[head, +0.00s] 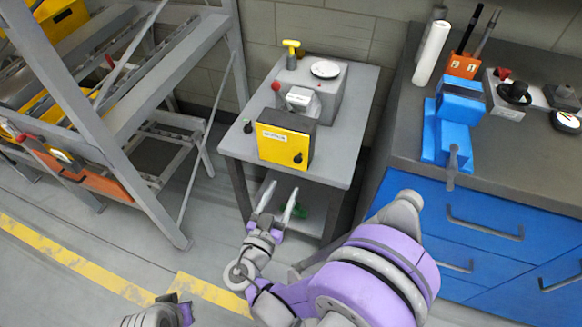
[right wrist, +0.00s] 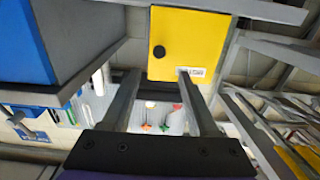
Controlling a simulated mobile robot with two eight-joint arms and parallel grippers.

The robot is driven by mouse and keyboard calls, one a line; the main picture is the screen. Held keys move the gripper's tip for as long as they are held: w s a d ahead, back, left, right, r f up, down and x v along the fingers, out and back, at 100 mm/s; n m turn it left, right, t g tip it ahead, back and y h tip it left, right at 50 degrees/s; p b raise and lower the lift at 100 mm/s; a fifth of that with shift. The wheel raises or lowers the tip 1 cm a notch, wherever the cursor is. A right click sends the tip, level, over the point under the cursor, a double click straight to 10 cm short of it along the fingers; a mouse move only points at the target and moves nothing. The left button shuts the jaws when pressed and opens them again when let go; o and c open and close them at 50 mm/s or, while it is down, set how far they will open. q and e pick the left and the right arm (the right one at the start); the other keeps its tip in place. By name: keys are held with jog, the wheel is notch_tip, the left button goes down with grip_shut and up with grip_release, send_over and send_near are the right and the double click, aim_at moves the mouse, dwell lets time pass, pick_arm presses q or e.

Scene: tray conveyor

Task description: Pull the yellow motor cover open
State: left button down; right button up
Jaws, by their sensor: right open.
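The yellow motor cover (head: 275,143) is a flat panel with a white label and a black knob (head: 298,158) near its lower right corner. It stands upright on the front of the grey motor unit (head: 325,88) and appears closed. My right gripper (head: 279,198) is open and empty, below and in front of the cover, near the table's front edge. In the right wrist view the cover (right wrist: 205,28) shows upside down beyond the open fingers (right wrist: 158,76), with the knob (right wrist: 158,52) between their lines and apart from them. My left gripper's fingers are out of view.
The unit stands on a small grey table (head: 341,165). A blue drawer cabinet (head: 480,225) with a blue vise (head: 455,125) is close on the right. A metal rack (head: 175,85) stands at left. The floor in front of the table is clear.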

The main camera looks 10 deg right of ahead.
aim_at(297, 161)
jog(key=x, duration=0.9)
jog(key=shift+w+d+b, duration=0.1)
jog(key=shift+d+b, duration=0.1)
jog(key=shift+b, duration=0.2)
jog(key=shift+c, duration=0.2)
grip_shut()
dwell(0.7)
